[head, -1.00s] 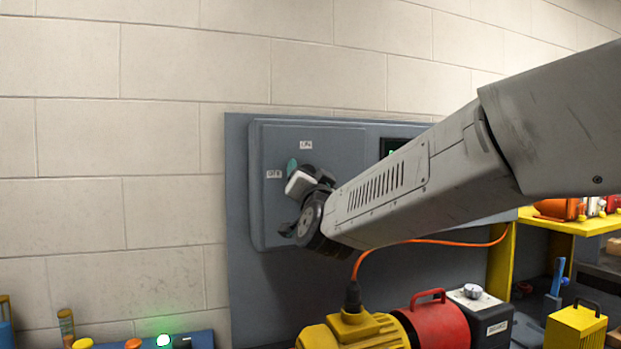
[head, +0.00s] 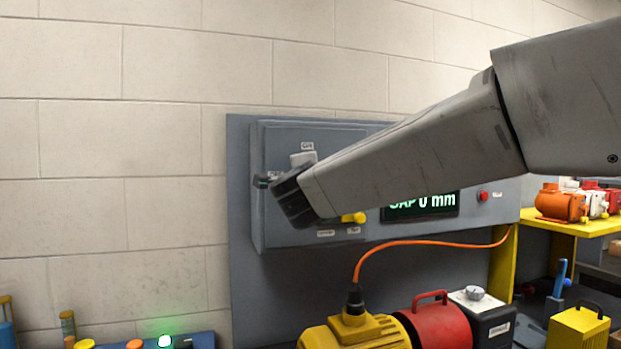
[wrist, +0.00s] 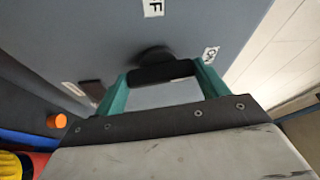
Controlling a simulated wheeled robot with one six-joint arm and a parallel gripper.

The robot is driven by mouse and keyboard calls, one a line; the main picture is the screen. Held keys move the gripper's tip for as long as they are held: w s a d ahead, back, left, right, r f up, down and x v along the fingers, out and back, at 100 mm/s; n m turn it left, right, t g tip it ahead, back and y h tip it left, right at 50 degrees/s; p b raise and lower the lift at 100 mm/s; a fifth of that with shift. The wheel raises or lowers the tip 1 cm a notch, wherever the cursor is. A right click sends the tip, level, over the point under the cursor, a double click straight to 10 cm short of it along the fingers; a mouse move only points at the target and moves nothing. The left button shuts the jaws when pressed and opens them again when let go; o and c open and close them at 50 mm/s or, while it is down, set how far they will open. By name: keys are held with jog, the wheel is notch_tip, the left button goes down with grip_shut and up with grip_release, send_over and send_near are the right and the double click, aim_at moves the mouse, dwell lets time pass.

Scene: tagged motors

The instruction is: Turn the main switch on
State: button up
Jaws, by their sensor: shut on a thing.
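The main switch (wrist: 160,73) is a dark handle on a round hub on the grey panel box. In the wrist view my gripper (wrist: 160,84) has a teal finger at each end of the handle and is shut on it. The ON label (wrist: 210,55) is right of the handle there, and the OFF label (wrist: 153,7), partly cut off, is above it. In the head view my gripper (head: 280,187) is at the panel box, below the ON label (head: 307,146). I cannot tell the exact angle of the handle.
A yellow knob (head: 353,218) is low on the panel box (head: 258,222). A display (head: 425,204) reading "GAP 0 mm" and a red button (head: 482,196) are right of it. A yellow-red motor (head: 437,325) with an orange cable stands below. A shelf with motors is at right.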

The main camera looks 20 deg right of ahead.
jog(key=shift+m+g, duration=0.4)
jog(key=shift+m, duration=0.5)
jog(key=o, duration=1)
jog(key=v, duration=0.7)
jog(key=shift+s+a, duration=0.1)
jog(key=shift+s, duration=0.3)
